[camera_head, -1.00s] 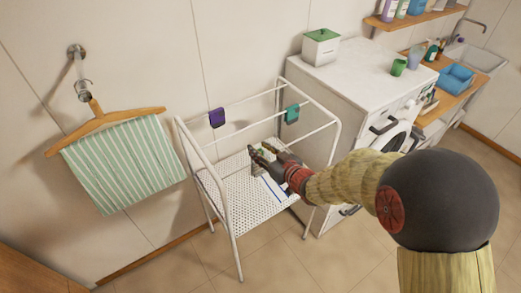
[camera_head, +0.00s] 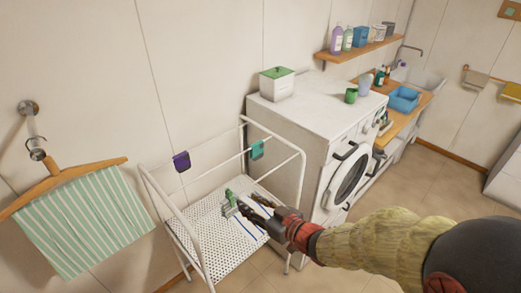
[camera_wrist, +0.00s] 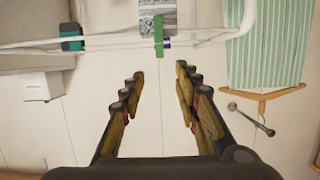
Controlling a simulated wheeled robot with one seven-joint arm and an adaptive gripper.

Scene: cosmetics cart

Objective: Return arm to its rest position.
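My gripper (camera_head: 249,203) is over the white rack's perforated shelf (camera_head: 210,240) in the head view, with my arm reaching in from the lower right. In the wrist view my gripper (camera_wrist: 160,80) is open, its fingers wide apart with nothing between them. A green-topped grey object (camera_head: 230,203) shows beside the fingertips in the head view. In the wrist view a green upright piece (camera_wrist: 158,32) is beyond the fingertips, apart from them. I cannot tell whether the grey object stands on the shelf.
The rack's rails carry a purple cloth (camera_head: 181,162) and a teal cloth (camera_head: 257,150). A washing machine (camera_head: 340,180) stands right of the rack, with a green-lidded white box (camera_head: 277,85) on top. A striped towel (camera_head: 85,220) hangs at left. Floor at right is clear.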

